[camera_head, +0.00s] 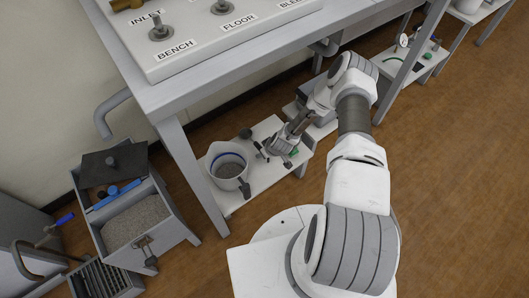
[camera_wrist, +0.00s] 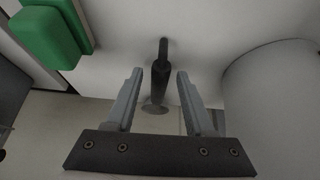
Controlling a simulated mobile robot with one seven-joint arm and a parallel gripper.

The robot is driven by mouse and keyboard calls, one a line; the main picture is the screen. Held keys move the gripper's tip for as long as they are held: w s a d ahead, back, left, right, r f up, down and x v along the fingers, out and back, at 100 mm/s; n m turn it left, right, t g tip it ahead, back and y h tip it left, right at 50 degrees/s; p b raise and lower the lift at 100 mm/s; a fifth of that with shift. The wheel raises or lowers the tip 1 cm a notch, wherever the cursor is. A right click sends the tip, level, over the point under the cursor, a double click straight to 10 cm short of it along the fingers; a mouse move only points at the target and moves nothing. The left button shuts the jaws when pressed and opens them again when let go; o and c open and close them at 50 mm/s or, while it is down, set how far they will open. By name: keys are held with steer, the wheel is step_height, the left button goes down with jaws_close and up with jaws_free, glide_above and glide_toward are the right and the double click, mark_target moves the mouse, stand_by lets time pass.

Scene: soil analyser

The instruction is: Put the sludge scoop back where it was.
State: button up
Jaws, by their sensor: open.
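My gripper (camera_wrist: 160,76) is open, with its two grey fingers apart. A dark-handled tool (camera_wrist: 161,72) with a pale rounded end lies between the fingers in the wrist view, with a gap on each side. It looks like the sludge scoop, but I cannot be sure. In the head view my gripper (camera_head: 262,150) is low over the white shelf (camera_head: 236,200) under the bench, just right of the white bucket (camera_head: 215,158). The tool is too small there to tell apart from the gripper.
A green block (camera_wrist: 52,34) is left of my fingers, and a large pale rounded surface (camera_wrist: 272,95) is close on the right. Bench legs (camera_head: 190,170) frame the shelf. A gravel bin (camera_head: 137,222) with a blue-handled tool (camera_head: 115,195) stands at left.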

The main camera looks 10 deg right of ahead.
steer(key=p+v, duration=0.4)
steer(key=v, duration=0.8)
steer(key=shift+s+d, duration=0.1)
